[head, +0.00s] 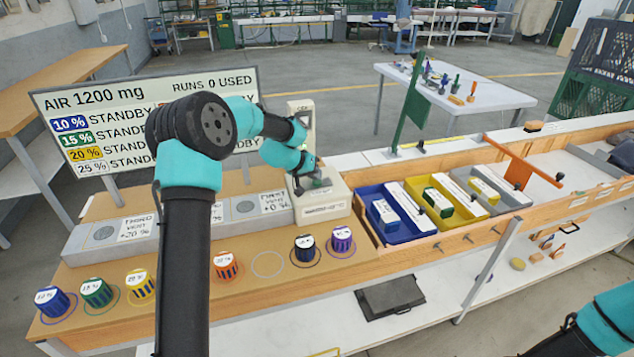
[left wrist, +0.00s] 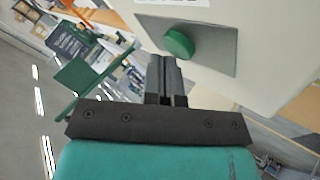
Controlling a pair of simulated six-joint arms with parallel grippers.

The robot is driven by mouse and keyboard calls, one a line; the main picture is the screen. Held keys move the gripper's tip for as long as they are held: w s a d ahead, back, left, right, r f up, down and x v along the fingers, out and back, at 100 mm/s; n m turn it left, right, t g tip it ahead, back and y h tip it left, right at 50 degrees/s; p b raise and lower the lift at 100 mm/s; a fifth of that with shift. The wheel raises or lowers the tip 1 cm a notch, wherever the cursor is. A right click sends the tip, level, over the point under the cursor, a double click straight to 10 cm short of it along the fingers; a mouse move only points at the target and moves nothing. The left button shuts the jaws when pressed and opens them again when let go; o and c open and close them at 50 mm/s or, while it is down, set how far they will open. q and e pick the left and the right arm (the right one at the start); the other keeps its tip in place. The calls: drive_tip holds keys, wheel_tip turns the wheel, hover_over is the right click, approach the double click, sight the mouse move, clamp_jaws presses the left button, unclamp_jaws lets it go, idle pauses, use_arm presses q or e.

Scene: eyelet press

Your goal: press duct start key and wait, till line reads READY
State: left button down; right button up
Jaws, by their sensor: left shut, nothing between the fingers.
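A pale device (head: 325,207) stands on the wooden bench with a green key on its top. In the left wrist view the green round key (left wrist: 179,42) sits on a grey plate. My left gripper (head: 312,182) is over the device; its shut, empty fingers (left wrist: 166,62) point toward the key and appear just short of it; contact cannot be told. The status board (head: 70,95) reads AIR 1200 mg, RUNS 0 USED, and STANDBY beside 10 %, 15 % and 20 %; my left arm hides part of it. At the lower right only links of my right arm show.
Coloured labelled cylinders (head: 95,292) stand along the bench front, with one empty ring (head: 268,264). Blue, yellow and grey bins (head: 400,235) hold blocks to the right. A green flag-like panel (head: 412,105) rises behind the bins.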

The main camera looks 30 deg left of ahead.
use_arm(q)
drive_tip(key=shift+f, duration=0.25)
drive_tip(key=shift+r, duration=0.1)
idle(0.4)
drive_tip(key=shift+r, duration=0.8)
drive_tip(key=shift+r, duration=2.5)
